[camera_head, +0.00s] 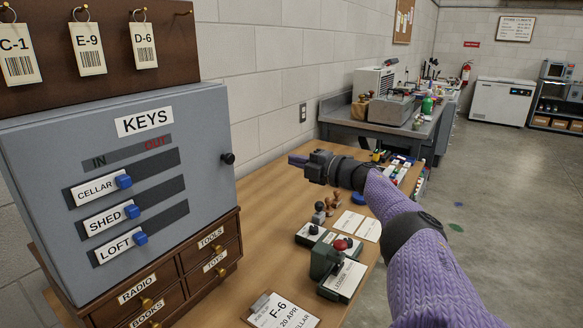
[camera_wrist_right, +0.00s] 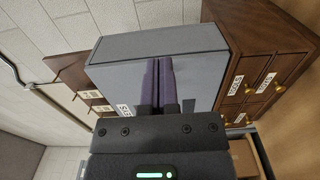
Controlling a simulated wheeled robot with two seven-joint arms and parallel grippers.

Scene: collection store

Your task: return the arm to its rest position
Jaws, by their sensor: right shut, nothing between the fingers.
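My right arm, in a purple knitted sleeve, comes in from the lower right of the head view and reaches over the wooden table. My right gripper (camera_head: 294,160) is at its end, shut and empty, pointing left and held above the table to the right of the key cabinet. In the right wrist view its two purple fingers (camera_wrist_right: 163,85) lie close together, with the grey cabinet behind them. The grey key cabinet (camera_head: 60,150) has a KEYS label, a dark knob and three blue sliders beside CELLAR, SHED and LOFT. My left gripper is not in view.
Wooden drawers (camera_head: 212,250) stand under the cabinet. Key tags (camera_head: 88,48) hang above it. Below my right arm, the table (camera_head: 270,235) holds a green device with a red knob (camera_head: 340,246), cards and small items. A cluttered workbench (camera_head: 395,112) stands behind. Open floor (camera_head: 500,190) lies right.

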